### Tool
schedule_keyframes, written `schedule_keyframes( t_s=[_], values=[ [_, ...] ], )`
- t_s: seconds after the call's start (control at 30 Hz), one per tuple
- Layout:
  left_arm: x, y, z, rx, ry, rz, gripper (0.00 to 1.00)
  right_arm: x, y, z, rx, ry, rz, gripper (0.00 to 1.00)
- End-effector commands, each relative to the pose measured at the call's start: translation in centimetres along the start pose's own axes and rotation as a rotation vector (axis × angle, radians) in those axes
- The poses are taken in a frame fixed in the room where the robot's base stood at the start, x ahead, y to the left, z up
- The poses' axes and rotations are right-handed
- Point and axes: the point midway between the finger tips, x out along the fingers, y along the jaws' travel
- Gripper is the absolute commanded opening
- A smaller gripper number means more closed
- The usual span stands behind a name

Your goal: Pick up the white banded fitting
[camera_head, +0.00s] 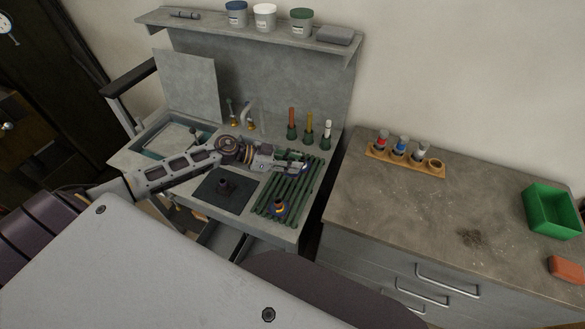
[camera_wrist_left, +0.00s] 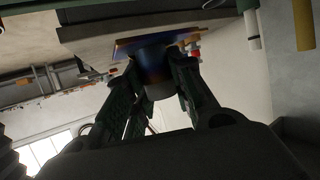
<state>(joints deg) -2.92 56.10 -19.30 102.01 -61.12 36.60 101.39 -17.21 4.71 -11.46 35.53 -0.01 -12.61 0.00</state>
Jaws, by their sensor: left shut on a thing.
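My left gripper (camera_head: 292,166) is over the green slatted rack on the bench. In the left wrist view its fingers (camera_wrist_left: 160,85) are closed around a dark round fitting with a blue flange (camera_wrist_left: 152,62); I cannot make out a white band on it. In the head view the held piece is small and mostly hidden by the fingers. A pale-topped fitting (camera_head: 421,151), perhaps the white banded one, stands in a wooden holder (camera_head: 376,155) on the right counter, well apart from the gripper. My right gripper is not in view.
Red (camera_head: 382,139) and blue (camera_head: 401,145) fittings share the wooden holder. Several coloured rods stand behind the rack. A green bin (camera_head: 549,212) is at far right.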

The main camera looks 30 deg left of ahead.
Motion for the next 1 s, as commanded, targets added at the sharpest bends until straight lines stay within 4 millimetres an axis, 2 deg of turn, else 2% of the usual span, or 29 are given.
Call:
schedule_keyframes(
  t_s=[0.3, 1.0],
  values=[
    [-0.6, 0.0, -1.6, 0.000, 0.002, 0.000, 0.00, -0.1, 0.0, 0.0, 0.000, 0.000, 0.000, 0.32],
    [-0.6, 0.0, -1.6, 0.000, 0.001, -0.001, 0.00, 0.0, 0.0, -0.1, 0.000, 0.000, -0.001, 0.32]
  ],
)
